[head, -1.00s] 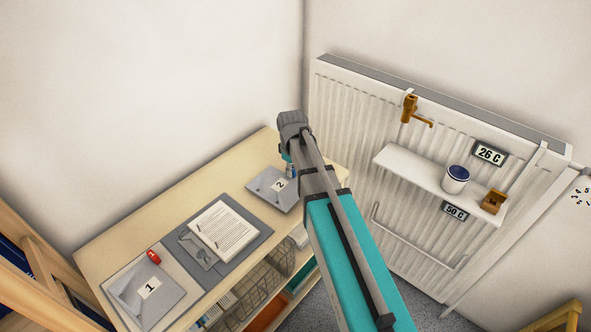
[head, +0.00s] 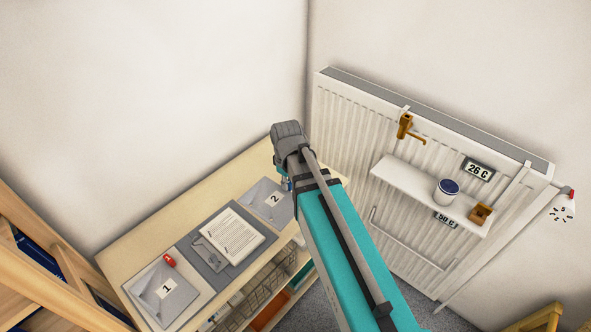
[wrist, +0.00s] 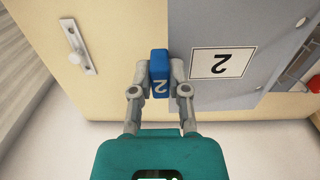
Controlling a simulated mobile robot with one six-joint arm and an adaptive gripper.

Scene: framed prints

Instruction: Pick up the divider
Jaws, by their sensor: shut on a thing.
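My gripper (wrist: 160,74) is shut on a small blue block marked 2 (wrist: 160,70). In the head view the gripper (head: 286,180) is at the right end of the pale cabinet top, beside the grey-blue panel marked 2 (head: 262,200), and my arm hides much of it. I cannot tell whether the block touches the surface. A grey flat thing with thin legs (head: 207,259), perhaps the divider, lies left of the printed sheet (head: 232,236) on a dark grey mat. It is well left of my gripper.
A grey panel marked 1 (head: 163,290) with a small red block (head: 169,261) lies at the cabinet's left end. Wire baskets (head: 262,280) are below the top. A white radiator (head: 350,130) and a shelf (head: 400,188) with a blue-and-white tin (head: 446,193) stand to the right.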

